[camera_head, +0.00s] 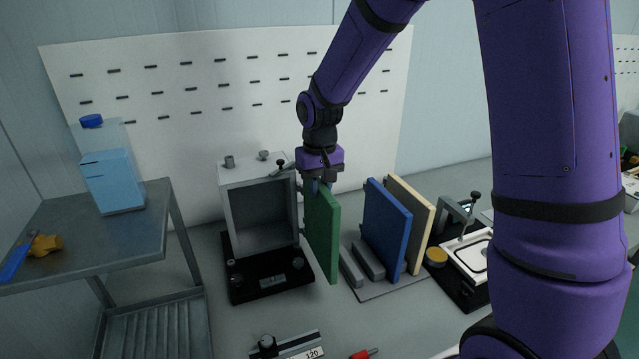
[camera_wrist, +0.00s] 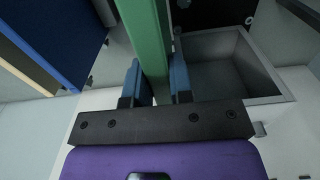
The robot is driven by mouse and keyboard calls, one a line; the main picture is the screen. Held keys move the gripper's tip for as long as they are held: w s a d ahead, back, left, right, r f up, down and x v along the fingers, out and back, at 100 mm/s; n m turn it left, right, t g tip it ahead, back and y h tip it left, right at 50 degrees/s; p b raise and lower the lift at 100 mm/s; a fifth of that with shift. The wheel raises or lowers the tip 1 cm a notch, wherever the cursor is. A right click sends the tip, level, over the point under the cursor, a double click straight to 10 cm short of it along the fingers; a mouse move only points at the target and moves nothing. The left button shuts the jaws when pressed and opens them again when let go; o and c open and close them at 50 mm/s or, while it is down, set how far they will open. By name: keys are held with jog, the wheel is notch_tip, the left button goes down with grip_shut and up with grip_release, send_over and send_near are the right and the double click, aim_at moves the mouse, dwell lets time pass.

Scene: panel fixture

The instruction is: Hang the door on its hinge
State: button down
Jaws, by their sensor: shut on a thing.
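The green door (camera_head: 322,232) hangs upright from my gripper (camera_head: 322,184), close to the right side of the open grey cabinet (camera_head: 258,211). I cannot tell whether the door touches the cabinet or its hinge. In the wrist view, the blue fingers of my gripper (camera_wrist: 160,85) are shut on the green door (camera_wrist: 147,35), one on each face. The cabinet also shows in the wrist view (camera_wrist: 238,62), to the right of the door. The cabinet stands on a black base (camera_head: 268,284). The hinge parts are hidden or too small to make out.
A blue panel (camera_head: 386,231) and a cream panel (camera_head: 412,222) stand upright in a grey rack (camera_head: 378,289) to the right. A side table (camera_head: 85,228) with a blue container (camera_head: 112,181) is at left. A caliper-like tool (camera_head: 292,345) and a red-handled tool (camera_head: 364,353) lie in front.

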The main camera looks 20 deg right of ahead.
jog(key=shift+f, duration=1.2)
jog(key=c, duration=0.9)
grip_release()
notch_tip(320, 180, up, 11)
jog(key=shift+f, duration=0.1)
jog(key=s+d+r+t, duration=0.3)
jog(key=s+d+r, duration=0.1)
jog(key=s+r, duration=0.7)
jog(key=s+d, duration=0.1)
jog(key=s, duration=0.4)
jog(key=s+d+t, duration=0.1)
jog(key=s, duration=0.4)
jog(key=s+d+t, duration=0.1)
jog(key=s, duration=0.5)
jog(key=shift+r, duration=0.3)
